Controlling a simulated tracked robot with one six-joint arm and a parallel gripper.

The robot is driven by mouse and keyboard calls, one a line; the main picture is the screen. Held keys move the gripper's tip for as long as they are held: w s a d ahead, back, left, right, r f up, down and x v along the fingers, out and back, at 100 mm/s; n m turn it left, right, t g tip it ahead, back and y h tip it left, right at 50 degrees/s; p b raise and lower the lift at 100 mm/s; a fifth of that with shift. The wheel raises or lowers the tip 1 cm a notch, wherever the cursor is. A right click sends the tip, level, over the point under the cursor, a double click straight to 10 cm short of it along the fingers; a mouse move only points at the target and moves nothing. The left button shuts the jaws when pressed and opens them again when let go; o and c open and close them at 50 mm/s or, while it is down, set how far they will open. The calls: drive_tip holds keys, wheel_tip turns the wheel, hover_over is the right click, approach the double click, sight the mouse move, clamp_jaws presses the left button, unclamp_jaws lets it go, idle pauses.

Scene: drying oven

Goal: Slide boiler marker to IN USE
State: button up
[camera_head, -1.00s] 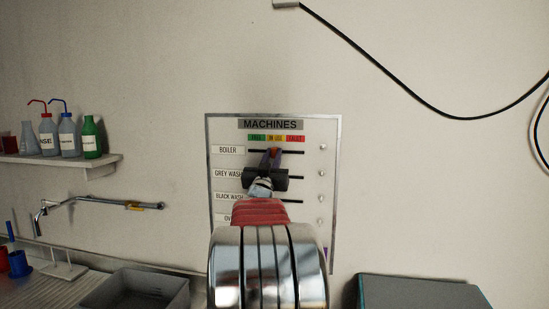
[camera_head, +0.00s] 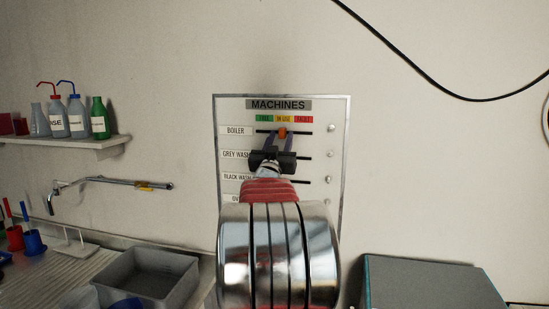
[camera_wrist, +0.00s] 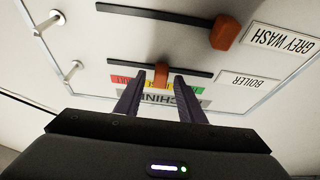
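The boiler marker (camera_head: 282,132) is a small orange slider on the BOILER slot of the MACHINES board (camera_head: 230,106). In the head view it sits below the yellow IN USE label (camera_head: 284,118). The wrist view shows the board upside down, with the marker (camera_wrist: 161,75) partway along its dark slot. My gripper (camera_head: 282,138) is open, its two purple fingers on either side of the marker. In the wrist view my gripper (camera_wrist: 160,80) shows a gap between each finger and the marker. The fingers partly cover the labels there.
The grey wash marker (camera_wrist: 225,32) shows on its slot in the wrist view; my gripper hides it in the head view. A shelf (camera_head: 90,142) with bottles, a tap (camera_head: 130,182) and a sink (camera_head: 150,278) are at left. A grey box (camera_head: 430,280) stands at lower right.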

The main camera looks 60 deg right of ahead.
drive_tip(key=v, duration=1.2)
drive_tip(key=shift+a+f, duration=0.2)
drive_tip(key=shift+a, duration=0.15)
drive_tip(key=shift+s, duration=0.1)
